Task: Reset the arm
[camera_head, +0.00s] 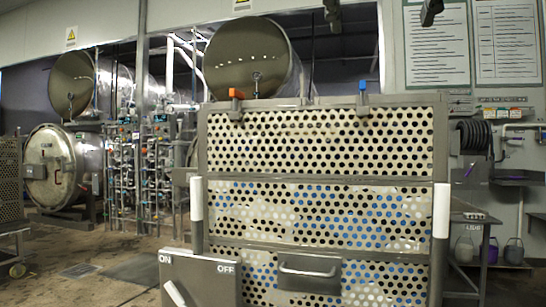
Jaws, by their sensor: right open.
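My right gripper (382,14) shows only at the top edge, right of centre. Its two dark fingertips hang into the picture wide apart, with nothing visible between them. The rest of it is cut off by the frame. My left gripper is not in view. A large perforated metal crate (320,180) stands in front, below the right gripper in the picture. An orange clip (236,93) and a blue clip (362,87) sit on its top rim. A grey ON/OFF box (200,277) with a white lever (174,293) is at its lower left.
The crate has white upright grips (441,210) at its sides and a metal handle (309,271) on its front. Round retort vessels (50,165) and piping stand behind left. A metal side table (475,219) and a hose reel (474,138) are at right. Floor shows at left.

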